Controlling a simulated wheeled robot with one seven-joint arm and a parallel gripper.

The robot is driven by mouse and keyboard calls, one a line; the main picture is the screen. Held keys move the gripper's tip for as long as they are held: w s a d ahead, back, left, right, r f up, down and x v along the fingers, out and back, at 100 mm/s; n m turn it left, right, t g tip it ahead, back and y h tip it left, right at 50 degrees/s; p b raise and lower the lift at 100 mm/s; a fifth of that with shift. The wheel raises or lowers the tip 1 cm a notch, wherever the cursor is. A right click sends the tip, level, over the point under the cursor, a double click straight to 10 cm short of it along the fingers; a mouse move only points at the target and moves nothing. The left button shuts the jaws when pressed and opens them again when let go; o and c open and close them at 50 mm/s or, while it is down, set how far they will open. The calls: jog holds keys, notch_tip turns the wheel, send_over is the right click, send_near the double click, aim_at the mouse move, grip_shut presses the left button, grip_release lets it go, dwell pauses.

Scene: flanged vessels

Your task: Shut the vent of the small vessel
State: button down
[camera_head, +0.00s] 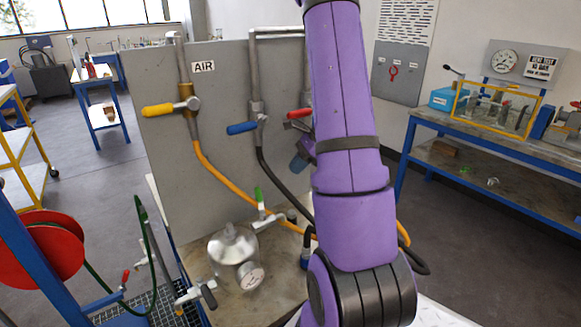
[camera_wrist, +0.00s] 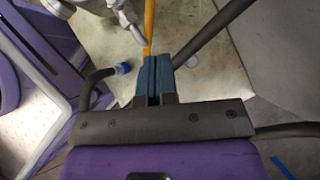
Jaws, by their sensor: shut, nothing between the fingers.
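I cannot tell which handle is the vent. In the wrist view my gripper (camera_wrist: 154,62) is shut and empty, its blue fingers over the bench by the orange hose (camera_wrist: 149,22). Part of a pale metal fitting (camera_wrist: 130,22) shows at the top left.
A grey panel (camera_head: 218,85) marked AIR carries yellow (camera_head: 160,110), blue (camera_head: 241,128) and red (camera_head: 299,113) handles. Orange and black hoses run from it to the bench. A red hose reel (camera_head: 45,258) is at left. My purple arm hides the bench's right side.

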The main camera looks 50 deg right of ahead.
aim_at(258, 190)
jog(key=w+a+r+x, duration=0.1)
jog(key=x, duration=0.9)
jog(key=shift+w+a, duration=0.25)
jog(key=shift+a, duration=0.15)
jog(key=shift+w+a+n+g+y, duration=0.2)
jog(key=shift+w+a+n+g, duration=0.2)
jog(key=shift+n, duration=0.4)
jog(key=shift+w+a+n+g+y, duration=0.2)
jog(key=shift+w+a+n+g, duration=0.15)
jog(key=shift+n+g, duration=0.35)
jog(key=shift+w+a+n+g+y, duration=0.2)
jog(key=shift+w+a+n+g, duration=0.15)
jog(key=shift+n, duration=0.55)
jog(key=shift+w, duration=0.1)
